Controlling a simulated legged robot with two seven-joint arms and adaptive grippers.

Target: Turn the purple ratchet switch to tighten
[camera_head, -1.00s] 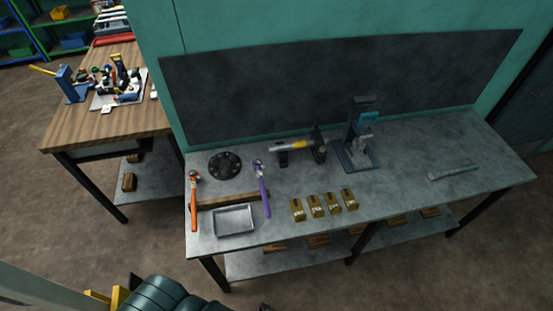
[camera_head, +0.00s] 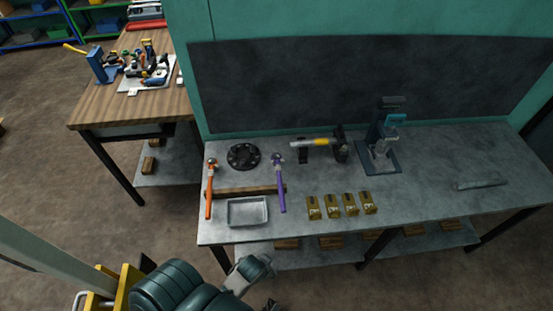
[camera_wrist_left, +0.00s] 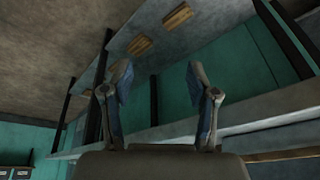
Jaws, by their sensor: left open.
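The purple ratchet (camera_head: 281,190) lies on the grey workbench (camera_head: 430,165) with its round silver head toward the back wall and its handle toward the front edge. It rests across the right end of a wooden strip (camera_head: 240,189). The switch on its head is too small to make out. My left gripper (camera_wrist_left: 160,85) is open and empty in the left wrist view, below the bench's level and away from the ratchet. My right gripper is not in view.
An orange ratchet (camera_head: 209,195), a metal tray (camera_head: 248,224), a black round plate (camera_head: 243,156), a yellow-handled hammer (camera_head: 320,143) and several brass blocks (camera_head: 332,206) are on the bench.

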